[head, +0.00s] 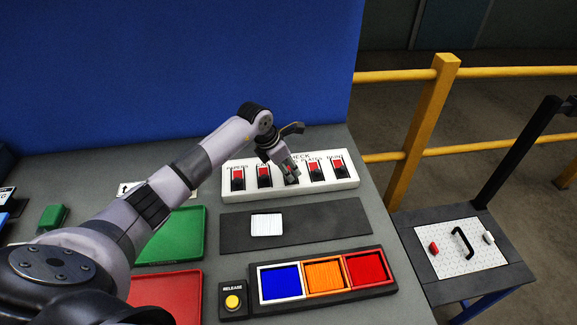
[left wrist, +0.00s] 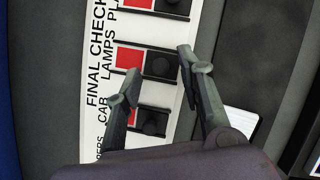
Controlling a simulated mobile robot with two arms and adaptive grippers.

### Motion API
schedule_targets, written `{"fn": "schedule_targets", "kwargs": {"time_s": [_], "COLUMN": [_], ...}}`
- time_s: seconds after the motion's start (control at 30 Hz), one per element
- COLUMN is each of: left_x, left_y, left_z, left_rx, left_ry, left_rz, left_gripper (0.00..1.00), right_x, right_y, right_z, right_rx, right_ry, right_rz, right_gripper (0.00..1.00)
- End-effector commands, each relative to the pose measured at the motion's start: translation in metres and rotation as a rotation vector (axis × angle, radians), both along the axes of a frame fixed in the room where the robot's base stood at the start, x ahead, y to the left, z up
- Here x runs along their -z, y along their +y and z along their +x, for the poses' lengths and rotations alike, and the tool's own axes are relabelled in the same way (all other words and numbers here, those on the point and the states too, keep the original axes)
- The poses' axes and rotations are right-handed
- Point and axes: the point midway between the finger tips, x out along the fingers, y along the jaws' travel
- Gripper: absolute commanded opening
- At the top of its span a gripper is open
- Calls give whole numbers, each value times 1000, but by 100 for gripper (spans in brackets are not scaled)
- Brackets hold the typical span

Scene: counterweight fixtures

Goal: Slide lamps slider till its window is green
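The white final check panel (head: 345,184) holds a row of sliders, each with a red window and a black knob. In the left wrist view, the lamps slider shows a red window (left wrist: 129,57) and its black knob (left wrist: 160,66). My left gripper (head: 291,173) is over the lamps slider and partly hides it in the head view. In the left wrist view, the open fingers (left wrist: 158,62) appear on either side of the lamps knob. I cannot tell whether they touch it. My right gripper is not in view.
The cab slider (left wrist: 153,122) and plates slider (head: 315,170) lie close on either side. In front are a dark strip with a white tile (head: 267,225), a tray of blue, orange and red blocks (head: 390,287), and a yellow release button (head: 233,301). A blue wall (head: 180,70) stands behind.

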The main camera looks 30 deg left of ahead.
Motion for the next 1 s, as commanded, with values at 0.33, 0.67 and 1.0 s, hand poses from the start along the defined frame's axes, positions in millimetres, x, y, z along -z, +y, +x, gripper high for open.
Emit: {"fn": "schedule_targets", "kwargs": {"time_s": [0.33, 0.67, 1.0], "left_x": [13, 13, 12], "left_y": [-3, -3, -3], "left_z": [4, 4, 4], "left_rx": [1, 0, 0], "left_ry": [1, 1, 1], "left_rz": [1, 1, 1], "left_gripper": [36, 22, 0], "right_x": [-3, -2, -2], "right_y": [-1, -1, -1], "right_z": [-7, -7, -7], "right_rx": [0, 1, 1], "right_ry": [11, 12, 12], "right_rz": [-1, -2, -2], "right_gripper": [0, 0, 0]}}
